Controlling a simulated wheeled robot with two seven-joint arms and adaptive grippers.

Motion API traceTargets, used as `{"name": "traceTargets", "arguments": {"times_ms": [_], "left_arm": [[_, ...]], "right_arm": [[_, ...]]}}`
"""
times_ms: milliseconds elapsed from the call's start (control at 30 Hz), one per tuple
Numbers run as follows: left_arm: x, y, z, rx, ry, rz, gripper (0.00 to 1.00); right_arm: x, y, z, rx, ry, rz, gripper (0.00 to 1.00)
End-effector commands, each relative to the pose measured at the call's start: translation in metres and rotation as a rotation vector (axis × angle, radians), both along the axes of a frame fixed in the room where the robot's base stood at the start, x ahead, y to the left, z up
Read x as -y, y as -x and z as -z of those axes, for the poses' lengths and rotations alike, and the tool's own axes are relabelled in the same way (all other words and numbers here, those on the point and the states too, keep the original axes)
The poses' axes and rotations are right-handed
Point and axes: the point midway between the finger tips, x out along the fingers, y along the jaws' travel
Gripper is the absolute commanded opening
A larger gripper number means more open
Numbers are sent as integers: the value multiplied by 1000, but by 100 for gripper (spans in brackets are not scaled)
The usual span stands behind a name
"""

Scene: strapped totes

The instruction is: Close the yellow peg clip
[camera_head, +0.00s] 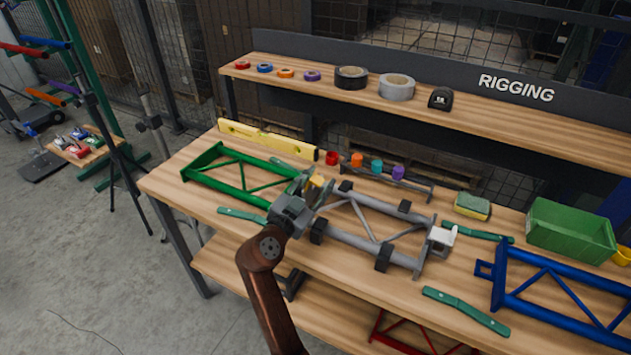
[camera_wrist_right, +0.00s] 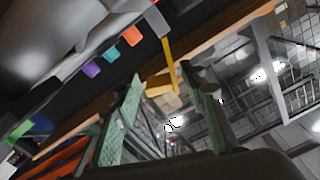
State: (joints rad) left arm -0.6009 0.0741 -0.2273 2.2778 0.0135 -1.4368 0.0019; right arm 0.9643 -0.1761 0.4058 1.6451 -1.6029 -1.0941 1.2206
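The yellow peg clip (camera_head: 317,180) shows as a small yellow piece at the tips of my right gripper (camera_head: 310,188), above the table in the head view. In the right wrist view the yellow clip (camera_wrist_right: 163,85) appears beyond and between the two green-grey fingers of my right gripper (camera_wrist_right: 170,100). These fingers stand apart, and I see no clear contact with the clip. Whether the clip is open or closed is hard to tell. My left gripper is not in view.
Several coloured clips, such as the orange one (camera_head: 357,160) and purple one (camera_head: 398,172), stand behind my gripper. A grey frame (camera_head: 370,235) lies just right of it, a green frame (camera_head: 235,172) left. A green bin (camera_head: 570,231) stands at right. A shelf (camera_head: 300,82) overhangs the back.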

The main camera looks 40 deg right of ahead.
Motion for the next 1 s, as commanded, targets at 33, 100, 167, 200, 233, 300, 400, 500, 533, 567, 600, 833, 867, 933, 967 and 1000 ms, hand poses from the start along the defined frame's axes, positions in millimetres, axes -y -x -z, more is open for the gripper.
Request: {"name": "traceTargets", "arguments": {"times_ms": [33,100,167,200,233,300,400,500,533,567,600,833,867,933,967,1000], "left_arm": [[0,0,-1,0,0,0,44],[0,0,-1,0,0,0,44],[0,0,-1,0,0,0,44],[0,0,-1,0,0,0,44],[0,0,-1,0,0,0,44],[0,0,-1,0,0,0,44],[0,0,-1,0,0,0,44],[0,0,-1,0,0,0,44],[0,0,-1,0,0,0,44],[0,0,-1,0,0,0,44],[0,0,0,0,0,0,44],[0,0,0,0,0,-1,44],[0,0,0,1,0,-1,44],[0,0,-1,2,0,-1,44],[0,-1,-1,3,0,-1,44],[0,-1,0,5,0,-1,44]], "right_arm": [[0,0,0,0,0,-1,38],[1,0,0,0,0,-1,38],[0,0,0,0,0,-1,38],[0,0,0,1,0,-1,38],[0,0,0,1,0,-1,38],[0,0,0,1,0,0,33],[0,0,0,1,0,0,26],[0,0,0,1,0,0,19],[0,0,0,1,0,0,17],[0,0,0,1,-1,1,15],[1,0,0,1,-1,1,12],[1,1,1,-1,-2,3,0],[1,1,1,-2,-2,3,0],[1,1,1,-6,0,3,0],[1,1,0,-9,1,4,0],[1,1,0,-16,4,4,0]]}}
